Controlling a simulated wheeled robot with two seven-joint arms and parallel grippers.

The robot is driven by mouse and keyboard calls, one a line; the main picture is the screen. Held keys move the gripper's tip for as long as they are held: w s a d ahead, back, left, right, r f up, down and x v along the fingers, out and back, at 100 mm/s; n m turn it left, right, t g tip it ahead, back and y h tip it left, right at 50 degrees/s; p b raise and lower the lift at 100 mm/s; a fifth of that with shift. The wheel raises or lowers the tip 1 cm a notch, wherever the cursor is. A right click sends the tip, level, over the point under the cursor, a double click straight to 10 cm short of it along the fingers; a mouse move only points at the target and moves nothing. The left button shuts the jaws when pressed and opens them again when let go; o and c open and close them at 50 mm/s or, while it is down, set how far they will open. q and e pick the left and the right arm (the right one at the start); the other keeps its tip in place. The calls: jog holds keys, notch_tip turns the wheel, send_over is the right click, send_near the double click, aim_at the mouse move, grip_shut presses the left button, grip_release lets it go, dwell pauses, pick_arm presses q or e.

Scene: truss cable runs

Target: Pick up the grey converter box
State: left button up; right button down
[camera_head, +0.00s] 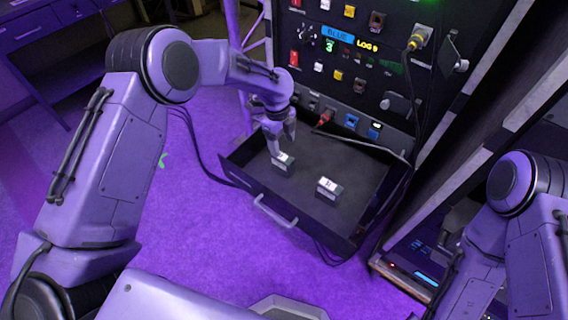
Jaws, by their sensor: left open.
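Two small grey boxes with white labelled tops sit in the open black drawer (305,160). One box (284,163) is at the drawer's left side, and the other box (329,188) is nearer its front middle. The labels are too small to read, so I cannot tell which one is the converter box. My left gripper (281,142) is open, pointing down just above and behind the left box. Its fingertips are close to that box, and I cannot tell whether they touch it. My right arm comes in at the right, with its gripper out of view.
A black rack panel (350,70) with coloured sockets and a lit display stands behind the drawer. A cable plug (415,42) is in its upper right. A red plug (324,119) and dark cables are near the drawer's back. The drawer handle (274,212) faces the open purple floor.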

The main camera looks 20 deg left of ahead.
aim_at(282, 156)
pick_arm(q)
notch_tip(282, 156, down, 5)
jog(key=shift+s+f, duration=0.15)
jog(key=f, duration=0.5)
jog(key=shift+w+d+f+p, duration=0.1)
jog(key=shift+w+f+p, duration=0.1)
jog(key=shift+p, duration=0.1)
jog(key=shift+r, duration=0.15)
jog(key=c, duration=1.3)
